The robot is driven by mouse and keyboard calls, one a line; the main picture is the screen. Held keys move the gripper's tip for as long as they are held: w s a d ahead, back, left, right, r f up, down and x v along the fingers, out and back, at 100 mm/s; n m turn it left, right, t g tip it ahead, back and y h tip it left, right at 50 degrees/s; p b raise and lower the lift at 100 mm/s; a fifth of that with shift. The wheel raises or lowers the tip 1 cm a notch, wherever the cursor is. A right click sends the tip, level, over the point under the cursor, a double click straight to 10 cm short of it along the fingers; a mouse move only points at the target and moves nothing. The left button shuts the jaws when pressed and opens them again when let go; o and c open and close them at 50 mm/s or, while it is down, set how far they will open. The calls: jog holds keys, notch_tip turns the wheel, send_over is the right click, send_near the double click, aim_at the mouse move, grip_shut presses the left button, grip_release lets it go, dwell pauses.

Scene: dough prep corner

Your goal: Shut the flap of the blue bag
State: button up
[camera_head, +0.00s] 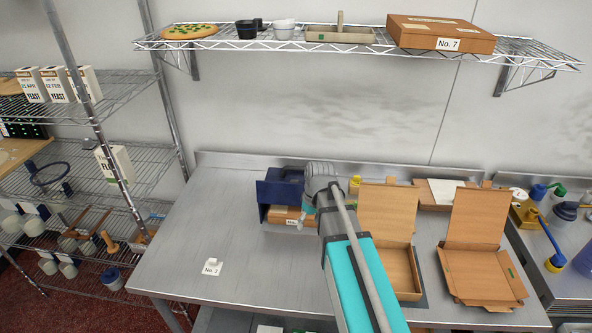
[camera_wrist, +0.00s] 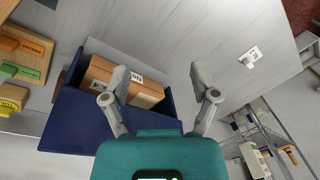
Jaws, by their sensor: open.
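The dark blue bag (camera_head: 264,196) stands on the steel table near the back, with its top open. A cardboard box (camera_head: 291,215) with a white label sits inside it. In the wrist view my gripper (camera_wrist: 158,80) is open and empty. One finger overlaps the box and bag; the other is over bare table. Contact cannot be told.
Two open cardboard boxes (camera_head: 389,212) (camera_head: 477,221) stand right of my arm. A small numbered tag (camera_head: 212,267) stands on the table at the left. A wire shelf (camera_head: 350,45) with a closed box (camera_head: 440,33) hangs above.

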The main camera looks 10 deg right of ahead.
aim_at(294, 181)
jog(key=w+d+r+n+y+p, duration=0.1)
jog(key=w+r+n+p, duration=0.3)
jog(key=w, duration=0.5)
jog(key=w+d+r+n+y+p, duration=0.2)
jog(key=w+d+r+n+p, duration=0.2)
jog(key=w+r+p, duration=0.3)
jog(key=w+r+n, duration=0.1)
jog(key=w+r, duration=0.2)
jog(key=shift+r+p, duration=0.35)
jog(key=shift+p, duration=0.05)
jog(key=shift+f, duration=0.15)
jog(key=b+x, duration=1.2)
jog(key=x, duration=0.1)
jog(key=shift+a+f+b, duration=0.15)
jog(key=shift+b, duration=0.2)
grip_shut()
